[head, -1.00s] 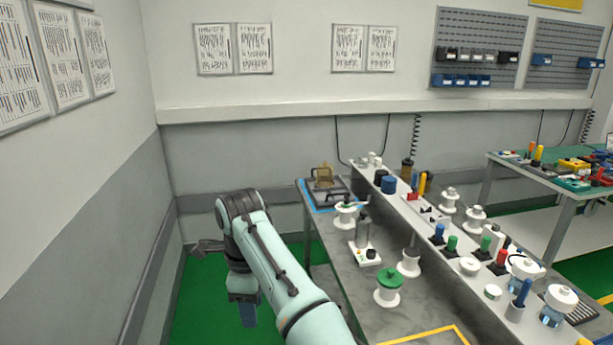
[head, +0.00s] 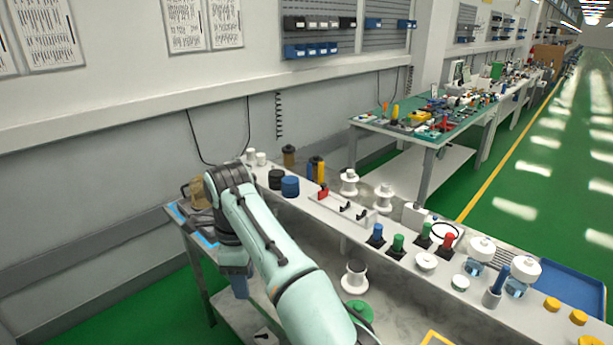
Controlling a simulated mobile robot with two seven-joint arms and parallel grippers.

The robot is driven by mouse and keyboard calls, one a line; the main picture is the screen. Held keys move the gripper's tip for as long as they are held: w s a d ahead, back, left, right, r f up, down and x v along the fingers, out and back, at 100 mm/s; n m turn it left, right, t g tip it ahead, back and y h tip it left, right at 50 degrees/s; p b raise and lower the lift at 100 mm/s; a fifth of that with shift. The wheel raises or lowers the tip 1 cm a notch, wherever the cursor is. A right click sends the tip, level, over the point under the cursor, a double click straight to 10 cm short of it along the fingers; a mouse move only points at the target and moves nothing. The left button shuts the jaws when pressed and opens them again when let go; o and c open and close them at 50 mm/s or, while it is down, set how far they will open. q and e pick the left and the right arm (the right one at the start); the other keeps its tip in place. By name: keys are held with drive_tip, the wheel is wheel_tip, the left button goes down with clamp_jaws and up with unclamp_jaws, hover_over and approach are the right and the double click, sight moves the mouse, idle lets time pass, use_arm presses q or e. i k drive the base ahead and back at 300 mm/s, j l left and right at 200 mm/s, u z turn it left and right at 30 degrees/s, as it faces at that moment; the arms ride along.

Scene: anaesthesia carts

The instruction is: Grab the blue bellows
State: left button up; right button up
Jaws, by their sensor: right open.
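The blue bellows (head: 290,187) appears as a short, dark blue ribbed cylinder. It stands upright on the raised shelf of the workbench, right beside a similar black ribbed cylinder (head: 275,179). My right arm reaches across the bench from the bottom of the view. My right gripper (head: 239,288) points down at the lower left, in front of and below the bellows and well apart from it. It is open, with nothing seen in it; its fingertips show small. My left gripper is not in view.
The shelf carries a yellow-and-black item (head: 316,169), white spools (head: 349,183), and red, green and blue plugs. A white spool (head: 355,276) and a green-topped one (head: 360,311) stand on the lower bench top near my forearm. A blue tray (head: 567,290) lies at right.

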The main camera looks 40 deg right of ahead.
sight(290, 186)
drive_tip(key=i+z, duration=0.3)
drive_tip(key=i+j+z, duration=0.35)
drive_tip(key=i, duration=0.15)
drive_tip(key=i+j+z, duration=0.45)
drive_tip(key=i+z, duration=0.15)
drive_tip(key=i, duration=0.2)
drive_tip(key=i+j+z, duration=0.3)
drive_tip(key=i, duration=0.15)
drive_tip(key=i+j+z, duration=0.3)
drive_tip(key=i+j, duration=0.05)
drive_tip(key=i, duration=0.1)
